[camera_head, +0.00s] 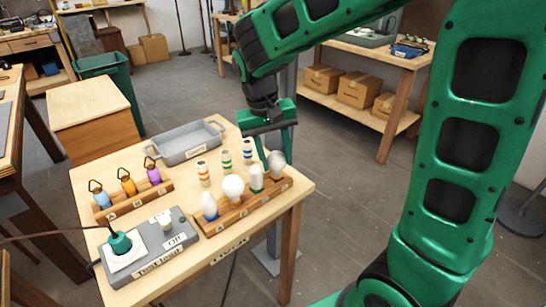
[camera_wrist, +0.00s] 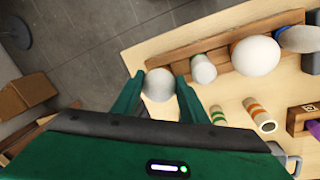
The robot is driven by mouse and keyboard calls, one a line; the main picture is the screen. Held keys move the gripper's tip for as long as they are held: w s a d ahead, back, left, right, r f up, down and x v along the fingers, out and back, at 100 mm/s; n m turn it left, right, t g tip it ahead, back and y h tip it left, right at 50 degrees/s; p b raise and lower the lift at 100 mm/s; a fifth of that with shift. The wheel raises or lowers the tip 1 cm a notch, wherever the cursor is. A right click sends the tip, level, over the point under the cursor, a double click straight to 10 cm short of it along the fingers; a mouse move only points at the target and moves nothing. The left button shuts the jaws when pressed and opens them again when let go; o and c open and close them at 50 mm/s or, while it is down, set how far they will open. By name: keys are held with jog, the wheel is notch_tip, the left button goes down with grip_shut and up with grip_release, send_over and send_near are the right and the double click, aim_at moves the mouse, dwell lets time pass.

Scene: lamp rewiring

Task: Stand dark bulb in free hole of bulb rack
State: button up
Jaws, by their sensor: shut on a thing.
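The dark bulb (camera_head: 277,161) is greyish and round, at the right end of the wooden bulb rack (camera_head: 240,215) in the head view. My gripper (camera_head: 267,160) reaches down there and is shut on this bulb. In the wrist view the bulb (camera_wrist: 159,84) sits between the two fingertips (camera_wrist: 157,92), at the end of the rack (camera_wrist: 190,45). Its base is hidden, so I cannot tell how far it is in a hole. The rack also holds a bluish-white bulb (camera_head: 209,206), a big white globe bulb (camera_head: 233,187) and a white bulb with a green band (camera_head: 256,179).
Several striped tubes (camera_head: 203,174) stand behind the rack. A grey tray (camera_head: 188,146) lies at the table's back. A wooden holder (camera_head: 135,200) with coloured looped pieces stands left. A grey test board (camera_head: 150,248) with a teal socket (camera_head: 119,243) is at front left.

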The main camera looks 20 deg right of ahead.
jog(key=shift+f, duration=0.2)
dwell(0.4)
jog(key=o, duration=1.2)
jog(key=shift+c, duration=0.2)
notch_tip(320, 180, up, 10)
jog(key=a+r, duration=0.1)
jog(key=a, duration=0.1)
jog(key=s+d+f+m, duration=0.25)
jog(key=s+d, duration=0.55)
jog(key=d, duration=0.6)
jog(key=s+d+f+y, duration=0.1)
jog(key=s+d+f, duration=0.1)
jog(key=s, duration=0.5)
jog(key=s+d+f+m+y, duration=0.1)
jog(key=s+d+f, duration=0.2)
jog(key=s+f, duration=0.2)
jog(key=s, duration=0.2)
jog(key=shift+s+d, duration=0.25)
jog(key=shift+s, duration=0.15)
